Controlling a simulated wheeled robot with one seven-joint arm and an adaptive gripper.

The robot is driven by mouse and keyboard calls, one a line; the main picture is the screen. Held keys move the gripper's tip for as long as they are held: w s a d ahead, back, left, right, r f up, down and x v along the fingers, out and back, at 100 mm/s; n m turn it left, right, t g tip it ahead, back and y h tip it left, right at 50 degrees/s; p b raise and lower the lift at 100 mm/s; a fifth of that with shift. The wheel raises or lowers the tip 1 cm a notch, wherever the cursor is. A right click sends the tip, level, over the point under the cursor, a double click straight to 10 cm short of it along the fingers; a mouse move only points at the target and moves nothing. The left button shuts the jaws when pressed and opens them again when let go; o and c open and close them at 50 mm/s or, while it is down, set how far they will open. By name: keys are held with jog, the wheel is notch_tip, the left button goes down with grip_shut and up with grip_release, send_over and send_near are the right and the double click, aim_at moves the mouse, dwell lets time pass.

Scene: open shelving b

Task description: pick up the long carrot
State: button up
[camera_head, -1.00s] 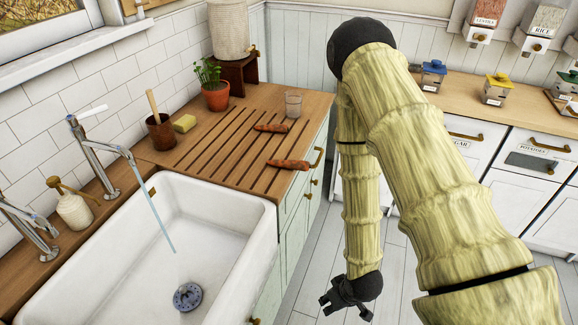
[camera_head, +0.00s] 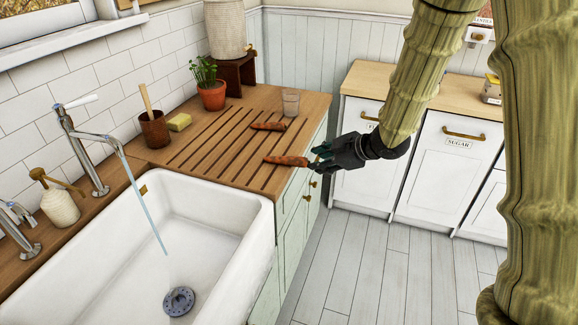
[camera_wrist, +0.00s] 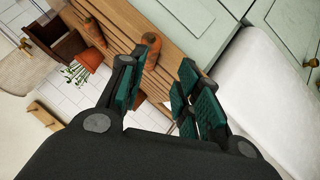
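Two orange carrots lie on the grooved wooden drainboard. The nearer carrot (camera_head: 287,160) lies near the board's right edge and looks the longer of the two. The farther carrot (camera_head: 268,126) lies behind it, close to a glass. My gripper (camera_head: 319,155) is just right of the nearer carrot's thick end, at the counter edge. In the wrist view my gripper (camera_wrist: 160,85) is open, with its green-padded fingers apart. The nearer carrot (camera_wrist: 151,42) shows beyond the left finger, partly hidden by it. The farther carrot (camera_wrist: 95,32) is further left.
The drainboard (camera_head: 205,150) also bears a glass (camera_head: 290,104), a potted plant (camera_head: 212,92), a yellow sponge (camera_head: 179,122) and a brown cup (camera_head: 154,130). A white sink (camera_head: 205,225) with running water adjoins it in front. Floor on the right is clear.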

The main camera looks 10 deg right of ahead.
aim_at(301, 160)
jog(key=shift+n, duration=0.4)
jog(key=shift+w+r+p+x, duration=0.2)
jog(key=shift+w+x, duration=0.05)
jog(key=shift+x, duration=1.4)
jog(key=shift+w+r+p+x, duration=0.15)
jog(key=shift+w+r+x, duration=0.05)
jog(key=shift+x, duration=1.4)
jog(key=shift+w+r+p+x, duration=0.2)
jog(key=shift+w+r+x, duration=0.05)
jog(key=shift+x, duration=1.4)
jog(key=shift+d, duration=0.1)
jog(key=c, duration=0.7)
